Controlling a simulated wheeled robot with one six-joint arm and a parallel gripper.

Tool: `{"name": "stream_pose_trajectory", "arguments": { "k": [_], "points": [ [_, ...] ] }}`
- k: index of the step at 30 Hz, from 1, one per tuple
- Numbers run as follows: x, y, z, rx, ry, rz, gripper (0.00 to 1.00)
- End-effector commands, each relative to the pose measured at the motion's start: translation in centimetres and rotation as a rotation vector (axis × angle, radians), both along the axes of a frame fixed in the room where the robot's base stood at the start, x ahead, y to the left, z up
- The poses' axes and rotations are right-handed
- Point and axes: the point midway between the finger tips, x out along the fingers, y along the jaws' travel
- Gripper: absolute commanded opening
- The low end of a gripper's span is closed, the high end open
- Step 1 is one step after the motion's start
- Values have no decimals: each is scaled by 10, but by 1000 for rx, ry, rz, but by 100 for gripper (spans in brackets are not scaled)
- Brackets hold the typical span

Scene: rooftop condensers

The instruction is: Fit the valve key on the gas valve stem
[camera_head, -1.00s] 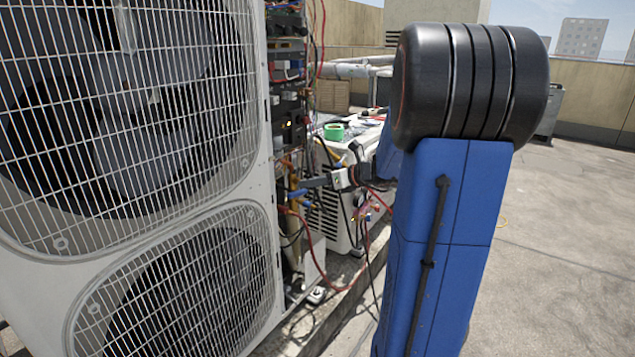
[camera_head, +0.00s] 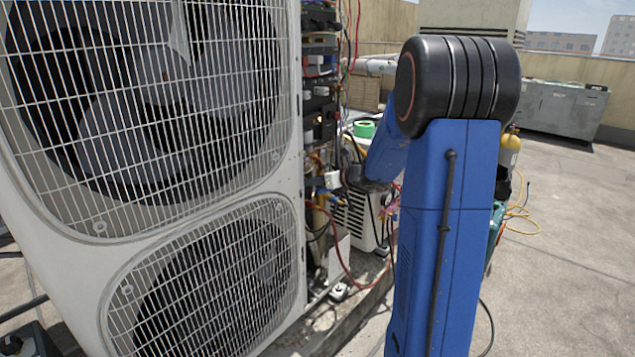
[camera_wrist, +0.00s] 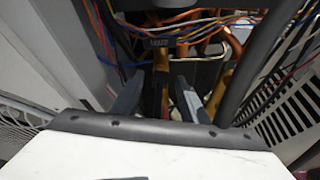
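In the wrist view, the two grey fingers of my gripper (camera_wrist: 158,98) stand apart and point into the open condenser bay. A narrow dark and brass-coloured upright piece (camera_wrist: 161,78) shows between them; I cannot tell whether they grip it or it lies behind them. I cannot make out the valve key for sure. Copper pipes (camera_wrist: 180,20) and coloured wires cross just beyond the fingers. The gas valve stem is not clearly seen. In the head view, my blue arm reaches toward the condenser's open side, and small blue-marked valve fittings (camera_head: 325,193) show there.
The large condenser (camera_head: 205,215) with fan grilles fills the left. A smaller white unit (camera_head: 365,215) carrying green tape (camera_head: 364,129) stands behind the bay. Hoses and wires hang around the opening. A yellow cylinder (camera_head: 509,150) stands behind my arm. The roof at right has free room.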

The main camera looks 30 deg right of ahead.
Motion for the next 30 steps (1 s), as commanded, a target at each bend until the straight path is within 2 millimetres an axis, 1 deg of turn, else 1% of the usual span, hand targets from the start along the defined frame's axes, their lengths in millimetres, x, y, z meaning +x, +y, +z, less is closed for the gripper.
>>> {"name": "stream_pose_trajectory", "arguments": {
  "k": [9, 14, 15, 16, 17, 18, 19, 30],
  "points": [
    [2, 1, 0, 0, 0, 0, 40],
    [1, 1, 0, 0, 0, 0, 2],
    [1, 1, 0, 0, 0, 0, 0],
    [1, 1, 0, 0, 0, 0, 0],
    [1, 1, 0, 0, 0, 0, 13],
    [1, 1, 0, 0, 0, 0, 3],
    [1, 1, 0, 0, 0, 0, 0],
    [1, 0, 0, 0, 0, 0, 0]
  ]
}}
